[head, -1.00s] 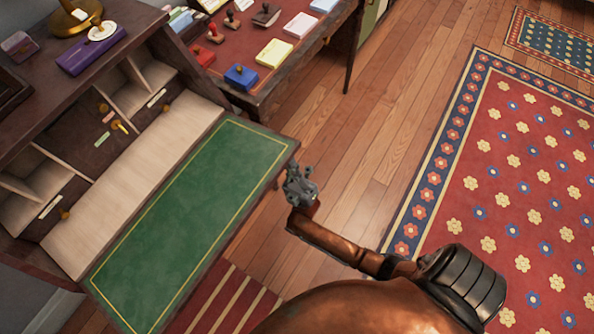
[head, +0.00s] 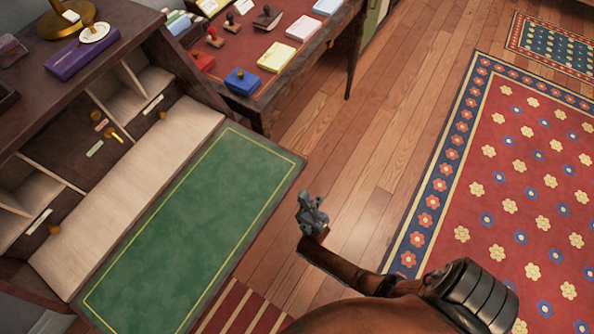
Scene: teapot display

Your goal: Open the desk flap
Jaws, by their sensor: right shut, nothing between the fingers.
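The desk flap (head: 200,230) is folded down and lies about level, its green inner face with a yellow border line turned up. Behind it the desk (head: 85,165) shows a pale wooden interior with cubbyholes and small drawers with brass knobs. My right gripper (head: 310,200) is shut and empty. It appears just off the flap's outer right edge, with a gap of floor between them in the picture. My left gripper is not in view.
A side table (head: 262,58) behind the desk bears stamps, a blue box (head: 241,82) and paper blocks. A purple box (head: 82,52) and a brass lamp base lie on the desk top. Wooden floor and a red patterned rug (head: 510,190) are open at right.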

